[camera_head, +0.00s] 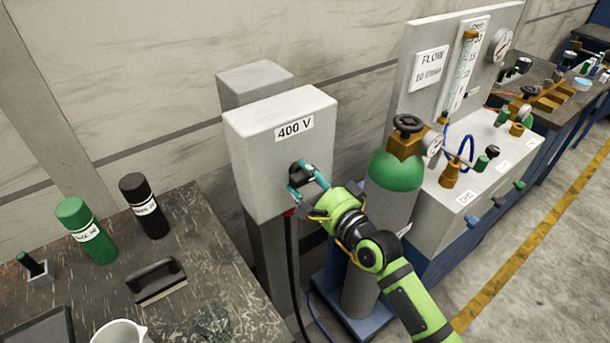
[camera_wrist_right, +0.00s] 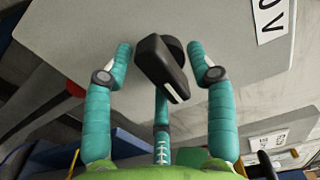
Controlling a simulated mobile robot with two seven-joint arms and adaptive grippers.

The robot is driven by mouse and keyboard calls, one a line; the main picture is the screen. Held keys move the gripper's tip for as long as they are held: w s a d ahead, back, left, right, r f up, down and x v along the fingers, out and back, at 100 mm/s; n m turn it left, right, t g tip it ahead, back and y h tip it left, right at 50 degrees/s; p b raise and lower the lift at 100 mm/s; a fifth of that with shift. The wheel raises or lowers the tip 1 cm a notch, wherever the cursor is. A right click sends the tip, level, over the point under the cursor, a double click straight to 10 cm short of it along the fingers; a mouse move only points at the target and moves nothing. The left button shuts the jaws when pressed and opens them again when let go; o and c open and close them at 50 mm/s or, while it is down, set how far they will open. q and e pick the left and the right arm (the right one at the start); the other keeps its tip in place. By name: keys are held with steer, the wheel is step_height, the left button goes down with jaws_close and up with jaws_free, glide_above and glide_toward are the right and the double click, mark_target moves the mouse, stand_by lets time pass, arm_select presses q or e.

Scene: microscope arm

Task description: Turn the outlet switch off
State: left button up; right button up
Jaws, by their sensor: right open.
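The outlet box (camera_head: 255,155) is a grey box on a post, labelled 400 V. Its outlet switch is a black rotary knob (camera_head: 298,172) on the front face, partly hidden by my gripper. In the right wrist view the black knob (camera_wrist_right: 161,70) shows a white mark at one end of its handle. My right gripper (camera_head: 309,180) is at the box front, its teal fingers open on either side of the knob. In the right wrist view the fingers (camera_wrist_right: 165,62) stand apart from the knob with gaps on both sides. My left gripper is not in view.
A green-topped gas cylinder (camera_head: 397,170) stands just right of the box, close to my right arm. A dark bench (camera_head: 205,235) at left holds a green bottle (camera_head: 86,230), a black bottle (camera_head: 144,206) and a black-handled tool (camera_head: 157,281). A black cable (camera_head: 291,265) hangs below the box.

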steer(key=shift+w+a, duration=0.25)
steer(key=shift+w, duration=0.05)
jaws_close()
